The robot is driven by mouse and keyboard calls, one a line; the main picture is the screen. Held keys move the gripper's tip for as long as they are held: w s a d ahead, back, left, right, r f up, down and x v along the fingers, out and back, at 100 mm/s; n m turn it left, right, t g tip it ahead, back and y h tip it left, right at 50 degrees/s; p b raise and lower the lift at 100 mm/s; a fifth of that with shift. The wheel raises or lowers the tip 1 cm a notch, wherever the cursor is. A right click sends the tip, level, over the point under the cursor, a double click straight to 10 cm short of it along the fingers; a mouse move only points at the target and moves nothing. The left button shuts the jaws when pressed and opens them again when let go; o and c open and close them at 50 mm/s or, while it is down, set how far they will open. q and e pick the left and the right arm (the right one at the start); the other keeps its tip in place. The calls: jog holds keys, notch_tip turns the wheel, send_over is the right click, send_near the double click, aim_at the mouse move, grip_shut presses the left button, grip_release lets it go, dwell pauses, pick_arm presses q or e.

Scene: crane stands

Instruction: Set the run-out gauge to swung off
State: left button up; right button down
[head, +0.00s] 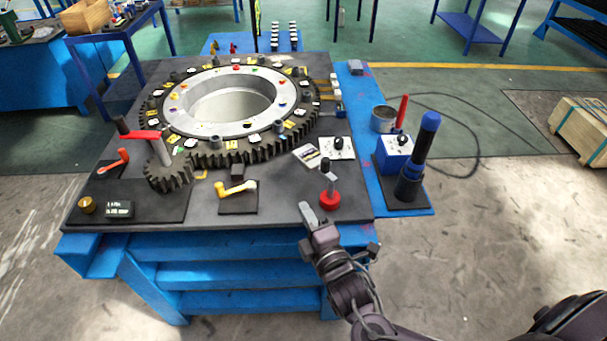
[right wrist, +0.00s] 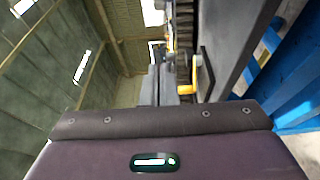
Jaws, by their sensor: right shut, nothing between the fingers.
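No part is clearly labelled as the run-out gauge. A yellow crank-shaped lever (head: 238,188) sits on a dark plate at the table's front, with a dark block behind it. In the right wrist view a yellow part (right wrist: 196,75) shows just beyond the fingers. A red round base with an upright dark-knobbed lever (head: 329,198) stands to its right. My right gripper (head: 306,210) is shut and empty, by the table's front edge, between these two parts and nearer the red one. It touches neither visibly. It also shows in the right wrist view (right wrist: 155,82). My left gripper is not in view.
A large toothed ring (head: 230,105) fills the table's middle, with a small gear (head: 168,176) and red handle (head: 140,135) at left. A blue-handled post (head: 421,150) and a tin (head: 383,119) stand on the blue shelf at right. The floor in front is clear.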

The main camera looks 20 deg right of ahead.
aim_at(316, 157)
jog(key=w+d+p, duration=0.3)
jog(key=w+p, duration=0.1)
jog(key=w, duration=0.7)
jog(key=shift+w+d, duration=0.1)
jog(key=shift+d, duration=0.1)
